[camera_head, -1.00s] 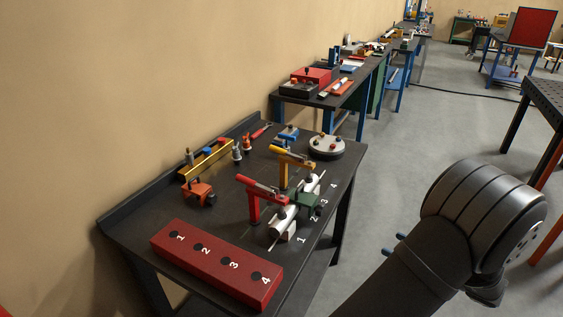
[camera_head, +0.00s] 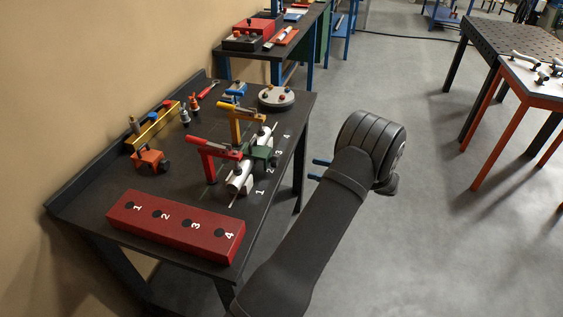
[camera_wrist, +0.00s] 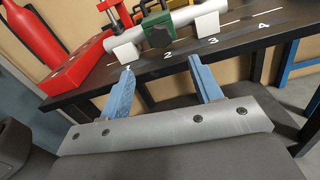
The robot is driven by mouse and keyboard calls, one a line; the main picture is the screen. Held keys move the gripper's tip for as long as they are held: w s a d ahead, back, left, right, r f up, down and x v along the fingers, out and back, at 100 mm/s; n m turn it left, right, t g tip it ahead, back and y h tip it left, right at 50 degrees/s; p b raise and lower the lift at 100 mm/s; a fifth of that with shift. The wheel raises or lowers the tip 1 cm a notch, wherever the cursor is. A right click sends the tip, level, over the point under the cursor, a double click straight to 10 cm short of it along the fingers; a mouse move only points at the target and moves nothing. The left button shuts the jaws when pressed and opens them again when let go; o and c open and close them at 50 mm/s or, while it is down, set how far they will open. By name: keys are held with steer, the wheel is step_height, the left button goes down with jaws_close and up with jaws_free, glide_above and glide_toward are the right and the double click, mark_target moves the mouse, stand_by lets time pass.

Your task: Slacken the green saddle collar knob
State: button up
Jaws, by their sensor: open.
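The green saddle collar (camera_head: 259,154) sits around a pale horizontal pipe on the dark bench, between the red and yellow clamps. In the wrist view the green collar (camera_wrist: 181,17) is at top centre, with its dark knob (camera_wrist: 160,37) facing the camera. White blocks support the pipe on both sides of it. My gripper (camera_wrist: 160,72) is open and empty, with two blue fingers apart, in front of and below the knob in that view. In the head view my gripper (camera_head: 317,169) is to the right of the bench edge, apart from the collar.
A red clamp (camera_head: 212,152) and a yellow clamp (camera_head: 240,110) stand close to the collar. A red numbered block (camera_head: 176,224) lies at the bench's front. White numbers mark the bench top near its right edge. Open floor (camera_head: 400,240) lies right of the bench.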

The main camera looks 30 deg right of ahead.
mark_target(278, 161)
steer(key=x, duration=1.2)
steer(key=shift+w+a, duration=0.1)
steer(key=shift+a, duration=0.05)
steer(key=c, duration=1)
